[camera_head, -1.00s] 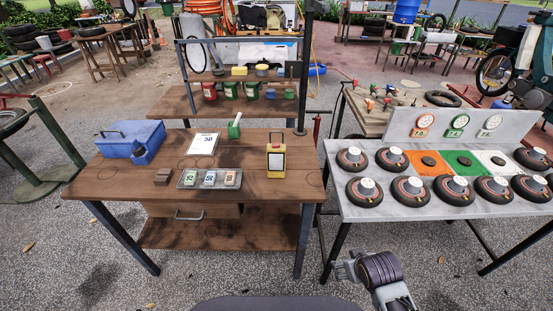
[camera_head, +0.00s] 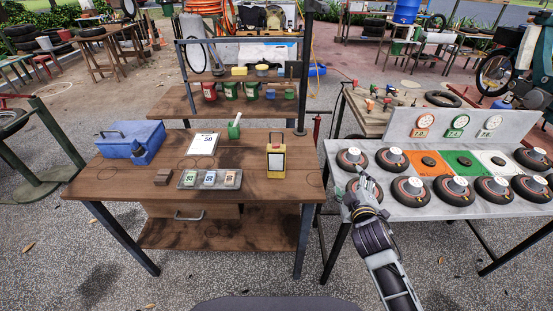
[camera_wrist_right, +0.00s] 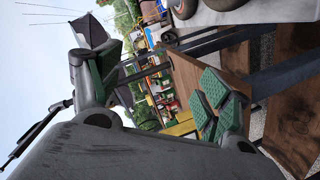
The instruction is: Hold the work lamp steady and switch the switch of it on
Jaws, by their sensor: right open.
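The work lamp (camera_head: 276,162) is a yellow, box-shaped thing with a pale front and a dark handle on top. It stands upright near the right end of the brown wooden table (camera_head: 262,190). I cannot make out its switch. My right gripper (camera_head: 361,182) is to the right of the lamp, apart from it, by the left edge of the grey table. In the right wrist view its green-padded fingers (camera_wrist_right: 165,85) are spread with nothing between them. My left gripper is not in view.
The grey table (camera_head: 375,208) holds several wheels. A dark post (camera_head: 304,70) rises behind the lamp.

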